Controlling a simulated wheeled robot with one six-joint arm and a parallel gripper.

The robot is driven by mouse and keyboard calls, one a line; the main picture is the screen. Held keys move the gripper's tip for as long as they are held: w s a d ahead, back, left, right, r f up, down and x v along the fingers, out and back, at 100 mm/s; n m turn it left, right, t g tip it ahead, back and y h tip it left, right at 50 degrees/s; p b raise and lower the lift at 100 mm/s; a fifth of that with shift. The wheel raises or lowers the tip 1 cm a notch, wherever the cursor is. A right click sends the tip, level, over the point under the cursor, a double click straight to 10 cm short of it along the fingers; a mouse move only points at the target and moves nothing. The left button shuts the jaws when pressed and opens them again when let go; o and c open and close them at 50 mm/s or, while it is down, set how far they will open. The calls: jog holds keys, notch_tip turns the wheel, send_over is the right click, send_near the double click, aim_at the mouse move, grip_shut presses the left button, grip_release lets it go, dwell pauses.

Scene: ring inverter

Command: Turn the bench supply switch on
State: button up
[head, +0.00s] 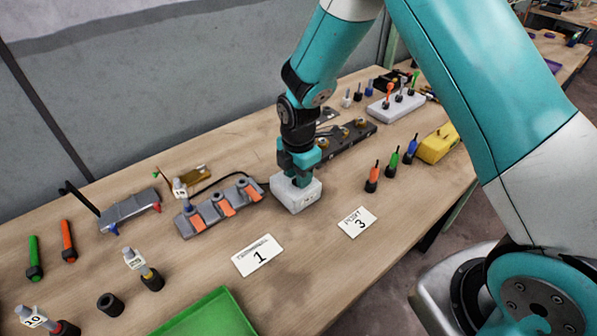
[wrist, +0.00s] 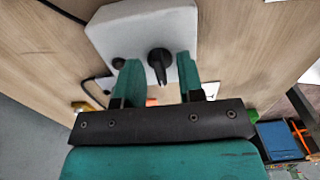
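The bench supply appears to be the white box (head: 297,196) on the wooden table, directly below my gripper (head: 299,178). In the wrist view the white box (wrist: 125,32) fills the top middle. A black rotary switch knob (wrist: 159,62) stands on its face, with its pointer ridge roughly upright in the picture. A smaller dark round part (wrist: 118,63) sits to the left of the knob. My gripper's teal fingers (wrist: 158,72) are apart, one on each side of the knob, with gaps visible. In the head view the gripper hides the knob. Any on/off marking is unreadable.
A grey block with orange levers (head: 220,207) stands left of the box, and a dark fixture (head: 340,140) behind it. Cards marked 1 (head: 258,256) and 3 (head: 357,222) lie in front. Coloured screwdrivers (head: 391,160) stand right. A green tray (head: 212,315) is at the front.

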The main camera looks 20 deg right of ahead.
grip_shut()
jog(key=shift+m, duration=0.4)
jog(key=m, duration=0.4)
jog(key=shift+b, duration=0.3)
jog(key=m, duration=0.9)
jog(key=shift+b, duration=0.3)
jog(key=shift+m, duration=2)
jog(key=shift+r, duration=0.1)
